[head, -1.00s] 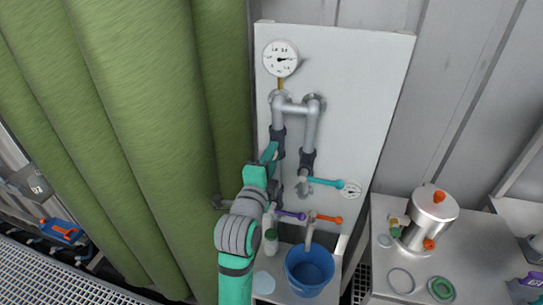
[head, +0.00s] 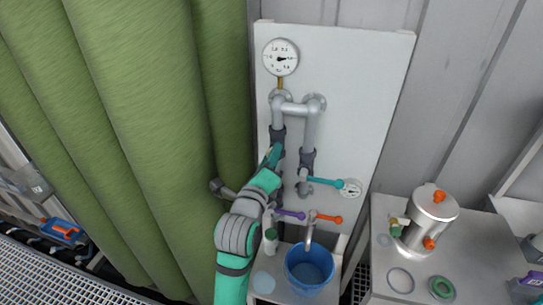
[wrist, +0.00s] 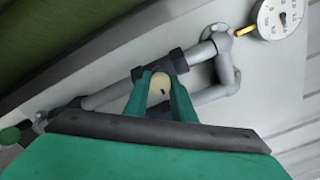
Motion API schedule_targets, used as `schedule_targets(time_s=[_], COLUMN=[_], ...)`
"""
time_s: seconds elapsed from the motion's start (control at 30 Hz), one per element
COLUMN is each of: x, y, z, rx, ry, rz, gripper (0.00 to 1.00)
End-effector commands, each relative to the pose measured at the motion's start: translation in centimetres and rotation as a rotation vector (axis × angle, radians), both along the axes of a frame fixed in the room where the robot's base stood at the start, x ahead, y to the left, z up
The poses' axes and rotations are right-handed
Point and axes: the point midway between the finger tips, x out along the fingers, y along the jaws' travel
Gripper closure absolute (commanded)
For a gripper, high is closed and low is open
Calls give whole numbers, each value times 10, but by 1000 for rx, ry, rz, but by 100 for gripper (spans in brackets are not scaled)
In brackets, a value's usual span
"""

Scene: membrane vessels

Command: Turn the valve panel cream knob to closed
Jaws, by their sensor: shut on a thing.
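The cream knob (wrist: 160,88) shows in the wrist view as a round cream disc with a small dark mark. It sits on the grey pipe of the valve panel (head: 350,105). My gripper (wrist: 161,82) is shut on the knob, with one green finger on each side of it. In the head view my gripper (head: 273,155) is at the left pipe of the panel, below its upper dark fitting, and hides the knob there.
A gauge (head: 281,58) is above the pipes. Teal (head: 325,182), purple (head: 291,214) and orange (head: 326,218) handles are to the right. A blue bucket (head: 310,268) stands below. A green curtain (head: 130,130) hangs close on the left.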

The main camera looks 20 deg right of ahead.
Motion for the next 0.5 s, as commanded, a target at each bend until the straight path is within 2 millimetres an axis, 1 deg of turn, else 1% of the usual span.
schedule_targets(time_s=[0.47,0.5], x=[0,0], y=[0,0], z=[-2,-2], rx=[15,15], ry=[-3,-3], rz=[-1,-1], gripper=[99,75])
